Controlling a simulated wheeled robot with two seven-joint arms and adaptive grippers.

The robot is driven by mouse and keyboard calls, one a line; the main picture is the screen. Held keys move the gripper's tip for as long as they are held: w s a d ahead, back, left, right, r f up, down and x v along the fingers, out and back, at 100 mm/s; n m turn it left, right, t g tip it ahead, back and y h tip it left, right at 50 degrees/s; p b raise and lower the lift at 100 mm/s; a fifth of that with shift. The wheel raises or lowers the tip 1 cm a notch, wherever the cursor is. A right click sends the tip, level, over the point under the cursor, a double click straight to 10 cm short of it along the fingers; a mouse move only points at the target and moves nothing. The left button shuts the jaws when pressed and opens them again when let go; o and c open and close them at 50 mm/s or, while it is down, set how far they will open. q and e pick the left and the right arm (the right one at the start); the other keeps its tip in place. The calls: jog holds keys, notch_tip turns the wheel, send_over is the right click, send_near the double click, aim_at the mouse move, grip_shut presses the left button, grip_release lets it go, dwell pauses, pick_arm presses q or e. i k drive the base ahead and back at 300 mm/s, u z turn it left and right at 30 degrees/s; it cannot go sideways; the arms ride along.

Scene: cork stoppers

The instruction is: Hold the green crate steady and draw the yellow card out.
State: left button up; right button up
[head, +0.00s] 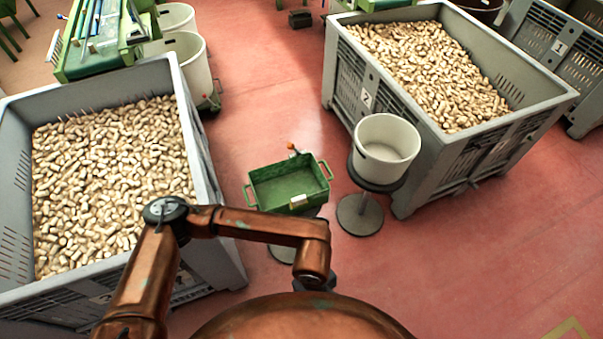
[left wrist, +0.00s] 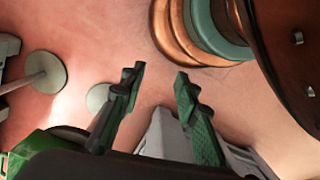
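The green crate (head: 270,188) stands at the centre of the head view on a low round stand, with handles at both ends, and looks empty. A small pale card or label (head: 299,200) is at its front edge; I cannot tell that it is yellow. My left gripper (left wrist: 160,76) is open, its two dark fingers apart with nothing between them. In the head view it is mostly hidden under my copper wrist, in front of and below the crate. A green edge (left wrist: 40,142), probably the crate, shows at lower left in the wrist view. My right gripper is not in view.
A white bucket (head: 386,146) stands on a round stand right of the crate. Large grey bins of corks flank it, one at left (head: 190,125) and one at right (head: 440,150). Red floor (head: 440,270) is clear at lower right.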

aim_at(300, 201)
jog(key=i, duration=1.25)
jog(key=u, duration=0.05)
